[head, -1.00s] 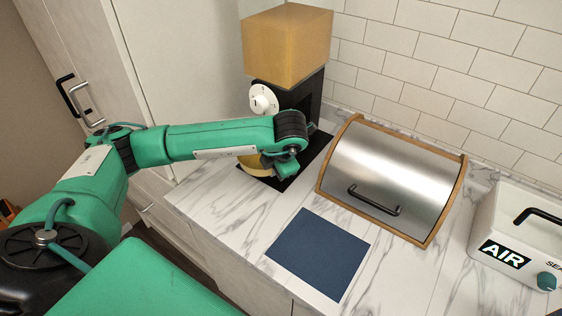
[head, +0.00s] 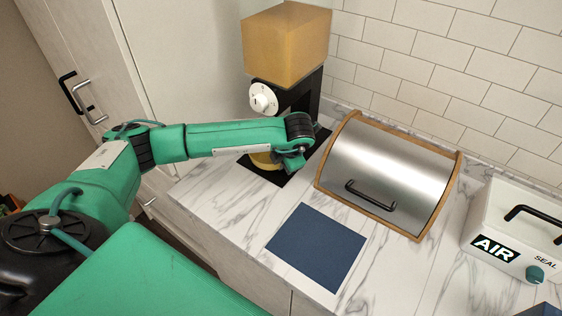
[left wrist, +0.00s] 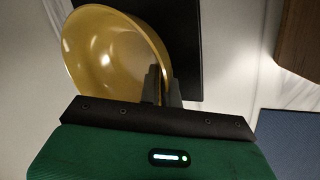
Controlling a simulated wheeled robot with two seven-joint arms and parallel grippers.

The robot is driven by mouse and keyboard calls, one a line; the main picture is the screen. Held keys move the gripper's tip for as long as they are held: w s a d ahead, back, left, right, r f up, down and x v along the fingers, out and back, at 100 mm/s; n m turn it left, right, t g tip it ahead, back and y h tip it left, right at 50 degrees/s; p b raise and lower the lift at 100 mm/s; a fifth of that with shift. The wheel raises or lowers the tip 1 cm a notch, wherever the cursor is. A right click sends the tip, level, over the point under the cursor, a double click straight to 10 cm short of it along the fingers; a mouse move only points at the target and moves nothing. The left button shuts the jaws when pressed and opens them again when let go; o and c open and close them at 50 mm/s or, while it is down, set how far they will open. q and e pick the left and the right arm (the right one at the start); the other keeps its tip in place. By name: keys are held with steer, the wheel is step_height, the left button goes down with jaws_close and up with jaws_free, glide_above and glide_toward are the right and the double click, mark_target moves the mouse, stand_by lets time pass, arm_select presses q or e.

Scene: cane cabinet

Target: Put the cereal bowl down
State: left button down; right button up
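The cereal bowl (head: 262,160) is yellow and shows only in part in the head view, behind my left wrist and over the black base of the dispenser. In the left wrist view the bowl (left wrist: 100,55) is at upper left, with its shiny inside visible. My left gripper (head: 291,165) is at the bowl's right side. Its two fingers (left wrist: 162,88) are close together with the bowl's rim between them. I cannot tell whether the bowl's underside touches the black base. My right gripper is out of view.
A dispenser with an amber hopper (head: 286,45) and white dial (head: 262,97) stands behind the bowl. A steel-fronted bread box (head: 385,165) is to the right. A dark blue mat (head: 316,247) lies bare on the marble counter. A white sealer (head: 510,235) is at far right.

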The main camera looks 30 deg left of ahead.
arm_select(q)
steer(key=c, duration=1.6)
jaws_free()
steer(key=shift+f, duration=0.1)
steer(key=shift+r, duration=0.2)
steer(key=shift+d+r, duration=0.15)
steer(key=shift+r, duration=0.05)
steer(key=b+v, duration=0.3)
steer(key=v, duration=0.8)
steer(key=shift+s+d+r, duration=0.15)
steer(key=shift+r, duration=0.05)
